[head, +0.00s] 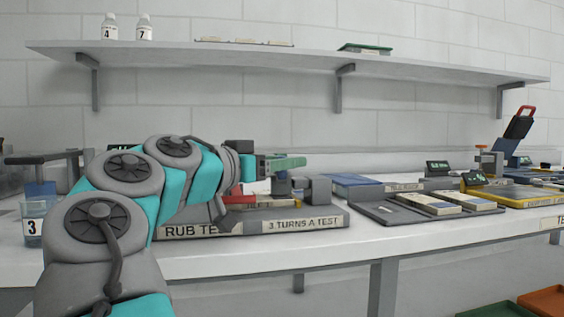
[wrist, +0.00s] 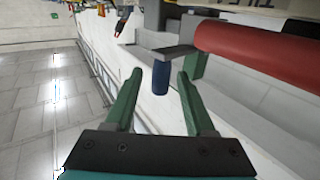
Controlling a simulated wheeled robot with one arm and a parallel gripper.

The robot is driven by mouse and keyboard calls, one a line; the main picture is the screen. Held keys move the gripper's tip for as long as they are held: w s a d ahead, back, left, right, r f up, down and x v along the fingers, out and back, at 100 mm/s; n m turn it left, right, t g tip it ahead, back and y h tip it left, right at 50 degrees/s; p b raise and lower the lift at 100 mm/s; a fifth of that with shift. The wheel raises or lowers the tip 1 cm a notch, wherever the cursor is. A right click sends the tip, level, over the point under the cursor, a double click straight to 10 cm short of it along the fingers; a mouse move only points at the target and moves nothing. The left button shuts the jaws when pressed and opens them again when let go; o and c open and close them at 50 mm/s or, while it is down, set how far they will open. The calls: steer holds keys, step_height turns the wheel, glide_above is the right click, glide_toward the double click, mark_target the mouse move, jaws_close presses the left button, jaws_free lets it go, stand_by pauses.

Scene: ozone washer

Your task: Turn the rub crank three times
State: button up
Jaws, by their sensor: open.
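The rub tester (head: 340,217) stands on the bench, its front labelled "RUB TE…" and "3 TURNS A TEST"; my arm covers part of it. In the wrist view, its crank has a grey arm (wrist: 160,51) and a blue handle (wrist: 161,79) hanging from it, beside a red roller (wrist: 265,50). My gripper (wrist: 160,73) is open, one green finger on each side of the blue handle, with gaps showing on both sides. In the head view my gripper (head: 290,163) is above the tester.
A grey tray (head: 375,212) with flat boxes lies right of the tester. A cup marked 3 (head: 33,228) stands at the left end. A shelf (head: 300,62) with bottles runs along the wall. Open floor (wrist: 35,110) shows in the wrist view.

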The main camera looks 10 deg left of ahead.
steer(key=v, duration=0.7)
steer(key=shift+s+a, duration=0.2)
steer(key=shift+s, duration=0.15)
steer(key=shift+c, duration=0.4)
